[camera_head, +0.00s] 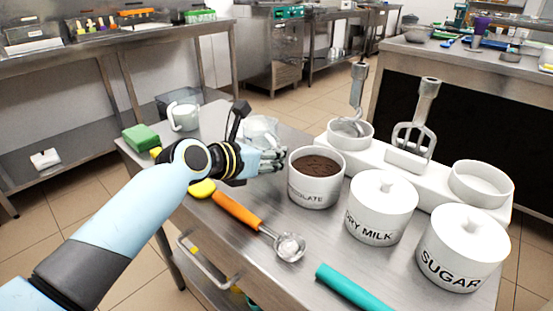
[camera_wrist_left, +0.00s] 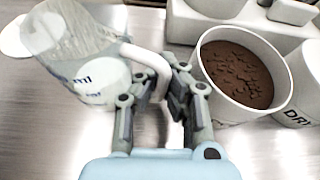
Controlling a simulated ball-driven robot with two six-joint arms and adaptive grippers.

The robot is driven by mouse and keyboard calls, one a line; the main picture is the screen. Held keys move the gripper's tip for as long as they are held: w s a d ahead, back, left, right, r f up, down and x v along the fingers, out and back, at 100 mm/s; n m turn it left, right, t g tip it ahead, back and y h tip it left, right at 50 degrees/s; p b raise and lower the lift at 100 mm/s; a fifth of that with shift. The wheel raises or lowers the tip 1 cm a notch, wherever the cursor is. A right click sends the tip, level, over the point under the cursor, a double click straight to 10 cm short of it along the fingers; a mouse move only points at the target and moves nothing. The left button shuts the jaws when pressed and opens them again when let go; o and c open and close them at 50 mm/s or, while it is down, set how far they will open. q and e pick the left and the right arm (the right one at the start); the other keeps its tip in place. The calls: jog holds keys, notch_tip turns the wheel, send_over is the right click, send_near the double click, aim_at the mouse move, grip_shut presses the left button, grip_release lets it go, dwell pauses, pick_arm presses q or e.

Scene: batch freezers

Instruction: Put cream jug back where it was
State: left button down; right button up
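The cream jug (camera_head: 262,127) appears to be the clear jug with white contents, behind my left gripper (camera_head: 275,161) in the head view. In the left wrist view, the cream jug (camera_wrist_left: 70,35) shows at upper left, with "ml" marks and a white handle. The handle lies between the fingers of my left gripper (camera_wrist_left: 158,92), which look closed on it. The jug's lower part is partly hidden in the head view, and I cannot tell whether its base touches the table. My right gripper is not in view.
The open chocolate tub (camera_head: 316,168) stands close right of my left gripper. Dry milk (camera_head: 380,213) and sugar (camera_head: 462,255) tubs follow. A white jug (camera_head: 184,117) and green sponge (camera_head: 141,138) stand at back left. An orange-handled scoop (camera_head: 238,210) lies in front.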

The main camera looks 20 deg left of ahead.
pick_arm(q)
jog(key=c, duration=2)
grip_release()
jog(key=shift+f, duration=0.15)
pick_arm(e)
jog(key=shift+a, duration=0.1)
pick_arm(q)
jog(key=o, duration=0.5)
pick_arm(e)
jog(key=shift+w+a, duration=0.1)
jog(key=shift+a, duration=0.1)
pick_arm(q)
jog(key=p+v, duration=0.3)
jog(key=v, duration=0.9)
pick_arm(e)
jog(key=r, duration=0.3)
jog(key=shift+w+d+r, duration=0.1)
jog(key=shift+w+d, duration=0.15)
